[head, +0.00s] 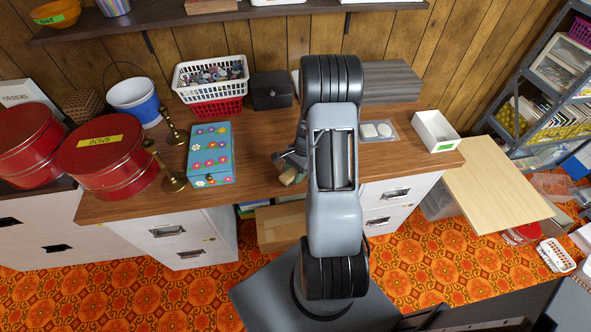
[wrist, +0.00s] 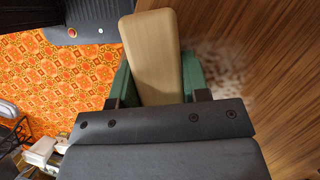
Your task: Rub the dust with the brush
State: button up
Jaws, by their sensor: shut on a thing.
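My gripper (head: 290,163) is low over the front part of the wooden desk (head: 262,158), left of my arm in the head view. In the wrist view my gripper (wrist: 160,82) has its green fingers shut on the brush (wrist: 153,50), a pale wooden block between them. A bit of the brush (head: 288,178) shows in the head view. The dust (wrist: 218,68) is a pale, blotchy patch on the desk, just right of the brush in the wrist view. Bristles are hidden, so I cannot tell whether they touch the desk. My arm covers part of the desk in the head view.
A flowered box (head: 211,154) and brass candlesticks (head: 167,172) stand left of my gripper. A dark box (head: 271,90) and a white basket (head: 211,77) are at the back. A white tray (head: 436,131) is at the right end. Desk between flowered box and gripper is clear.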

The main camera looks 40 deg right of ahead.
aim_at(293, 174)
jog(key=shift+s+a+r+p, duration=0.1)
jog(key=shift+s+r+p, duration=0.2)
jog(key=shift+r, duration=0.2)
jog(key=shift+s+a+r+p, duration=0.15)
jog(key=shift+r+p, duration=0.15)
jog(key=shift+r, duration=0.2)
jog(key=shift+w+d+r+p, duration=0.1)
jog(key=shift+r+p, duration=0.5)
jog(key=shift+r, duration=0.05)
jog(key=shift+r+p, duration=1.75)
jog(key=shift+r, duration=0.6)
